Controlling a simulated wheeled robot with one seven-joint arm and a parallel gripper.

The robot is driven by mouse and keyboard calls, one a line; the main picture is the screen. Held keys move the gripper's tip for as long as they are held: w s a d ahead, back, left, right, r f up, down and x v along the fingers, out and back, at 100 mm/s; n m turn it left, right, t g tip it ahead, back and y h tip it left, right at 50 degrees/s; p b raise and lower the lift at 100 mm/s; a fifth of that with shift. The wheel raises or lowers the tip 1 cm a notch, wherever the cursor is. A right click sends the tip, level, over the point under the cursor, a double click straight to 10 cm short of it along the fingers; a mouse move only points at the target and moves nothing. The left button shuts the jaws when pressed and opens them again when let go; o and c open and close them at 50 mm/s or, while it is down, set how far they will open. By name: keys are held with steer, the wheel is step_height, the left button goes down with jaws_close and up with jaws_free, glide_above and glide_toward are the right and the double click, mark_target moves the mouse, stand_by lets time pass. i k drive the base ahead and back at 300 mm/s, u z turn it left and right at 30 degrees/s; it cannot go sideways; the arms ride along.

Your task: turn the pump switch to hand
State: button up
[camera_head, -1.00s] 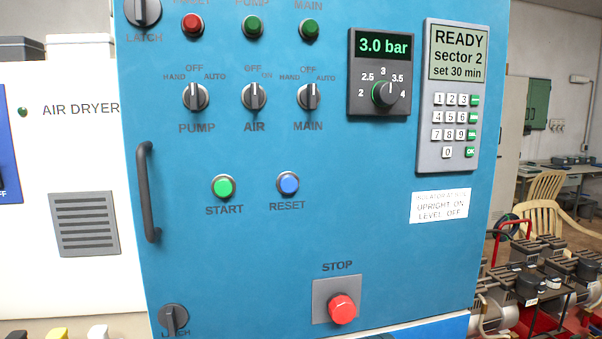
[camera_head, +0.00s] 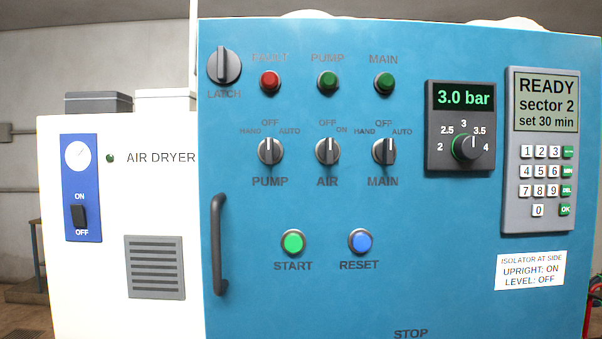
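The green pump lamp (camera_head: 328,82) is in the row above and looks dark. My gripper is not in view.
The AIR switch (camera_head: 327,151) and MAIN switch (camera_head: 384,151) sit close to the right. START (camera_head: 293,242) and RESET (camera_head: 360,241) buttons are below. A dark door handle (camera_head: 219,245) projects at the left, under the latch (camera_head: 224,66). The white air dryer (camera_head: 110,235) stands left.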

mark_target(270, 150)
steer(key=z, duration=1.35)
steer(key=k, duration=0.9)
steer(key=u, duration=0.8)
